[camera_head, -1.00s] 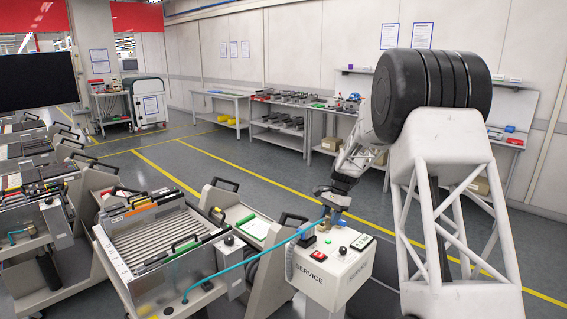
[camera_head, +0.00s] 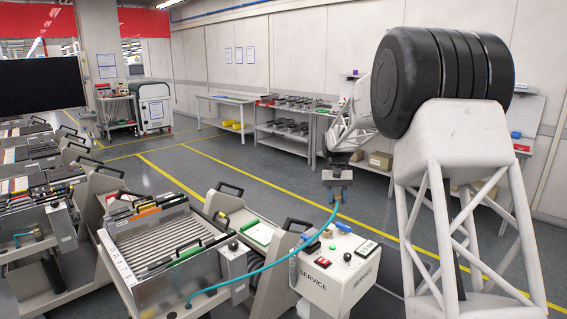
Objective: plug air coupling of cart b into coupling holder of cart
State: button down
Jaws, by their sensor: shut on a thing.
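My gripper (camera_head: 337,200) is shut on the air coupling at the end of a teal hose (camera_head: 270,265), in the air above the white service box (camera_head: 340,275). The coupling itself is mostly hidden by the fingers and too small to make out. The hose sags from my gripper down to the lower front of the nearest cart (camera_head: 145,285), which carries a slatted tray. A small grey box (camera_head: 234,265) with a black knob sits on this cart's right side. I cannot clearly make out the coupling holder. My gripper is apart from the carts.
The service box has buttons, a small display and a blue fitting (camera_head: 343,227) on top. More carts (camera_head: 45,185) stand in a row at left. Open floor lies behind the carts.

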jog(key=shift+r, duration=0.2)
jog(key=shift+r, duration=1.3)
jog(key=shift+f, duration=1.5)
